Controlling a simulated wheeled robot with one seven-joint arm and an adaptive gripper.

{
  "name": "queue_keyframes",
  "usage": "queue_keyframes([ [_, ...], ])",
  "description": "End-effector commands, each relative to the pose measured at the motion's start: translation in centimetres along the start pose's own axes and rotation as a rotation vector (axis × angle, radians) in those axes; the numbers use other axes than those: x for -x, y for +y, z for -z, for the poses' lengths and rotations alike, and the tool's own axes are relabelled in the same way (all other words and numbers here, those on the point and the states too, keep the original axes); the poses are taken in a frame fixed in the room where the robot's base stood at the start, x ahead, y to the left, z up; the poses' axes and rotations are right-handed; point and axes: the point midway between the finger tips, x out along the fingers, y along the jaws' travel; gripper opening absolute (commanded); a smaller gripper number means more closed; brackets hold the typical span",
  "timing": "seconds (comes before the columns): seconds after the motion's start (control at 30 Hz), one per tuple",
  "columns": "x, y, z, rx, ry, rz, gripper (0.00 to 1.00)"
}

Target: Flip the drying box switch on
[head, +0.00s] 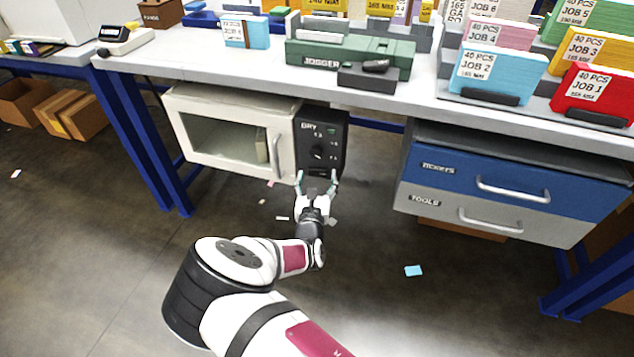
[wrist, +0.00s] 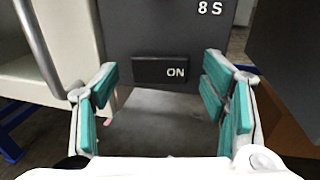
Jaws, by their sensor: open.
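The drying box (head: 235,130) is a cream box with a windowed door and a vertical handle, hung under the table. Its dark control panel (head: 321,138), marked DRY, has a round knob (head: 318,152). In the wrist view a black switch (wrist: 160,70) marked ON sits at the bottom of the panel (wrist: 155,28). My gripper (head: 317,180) is open at the panel's lower end, with nothing between its fingers. In the wrist view its teal-padded fingers (wrist: 158,90) stand to either side of the switch. Whether they touch the panel cannot be told.
The table (head: 240,67) runs above, carrying a green jogger (head: 345,52) and card stacks. A blue and grey drawer unit (head: 510,185) hangs to the right. A blue table leg (head: 150,150) stands left of the box.

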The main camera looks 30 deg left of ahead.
Motion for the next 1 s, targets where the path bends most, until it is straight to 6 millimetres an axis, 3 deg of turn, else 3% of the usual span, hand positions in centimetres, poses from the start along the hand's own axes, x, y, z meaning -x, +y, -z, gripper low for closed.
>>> queue_keyframes([
  [0.3, -0.15, 0.00, -0.07, 0.000, -0.001, 0.000, 0.64],
  [0.5, -0.14, -0.01, -0.07, 0.000, -0.001, 0.000, 0.19],
  [0.77, -0.22, 0.20, -0.10, -0.002, -0.006, 0.031, 0.19],
  [1.0, -0.38, 0.85, 0.02, -0.008, -0.008, 0.181, 0.19],
])
